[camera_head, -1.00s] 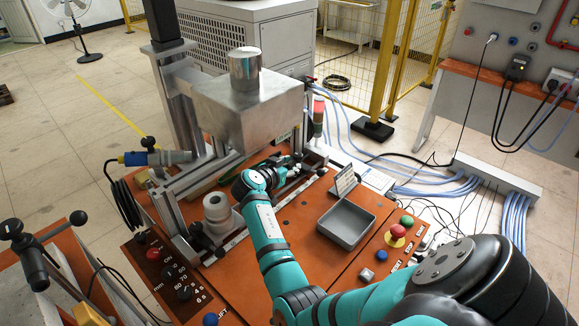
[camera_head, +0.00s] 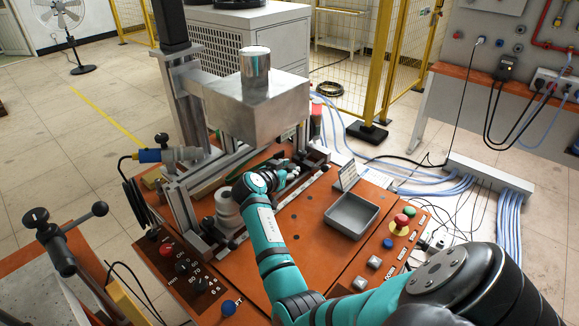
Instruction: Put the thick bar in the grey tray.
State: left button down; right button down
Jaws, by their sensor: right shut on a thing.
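The grey tray (camera_head: 372,221), a shallow open box, sits empty on the orange bench top, right of my right arm. My right gripper (camera_head: 288,173) is at the back of the bench, by the metal rails under the silver heater block, left of and behind the tray. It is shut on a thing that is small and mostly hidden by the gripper. I take it to be the thick bar, but I cannot make out its shape. My left gripper is not in view.
The silver heater block (camera_head: 262,110) overhangs close behind the gripper. A white stepped cylinder (camera_head: 228,208) stands left of my wrist. The orange top between arm and tray is clear.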

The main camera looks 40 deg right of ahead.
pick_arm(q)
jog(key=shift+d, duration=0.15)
pick_arm(e)
jog(key=shift+w+a+f, duration=0.2)
jog(key=shift+w+a, duration=0.05)
jog(key=shift+a, duration=0.15)
jog(key=c, duration=1.5)
grip_release()
jog(key=o, duration=0.5)
jog(key=shift+o, duration=0.2)
jog(key=shift+a, duration=0.15)
jog(key=v, duration=0.6)
jog(key=shift+s+a+r, duration=0.1)
jog(key=shift+a+r, duration=0.05)
jog(key=shift+r, duration=0.1)
jog(key=shift+a+r, duration=0.1)
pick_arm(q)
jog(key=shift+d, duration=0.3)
pick_arm(e)
jog(key=shift+s, duration=0.1)
jog(key=shift+s+r, duration=0.1)
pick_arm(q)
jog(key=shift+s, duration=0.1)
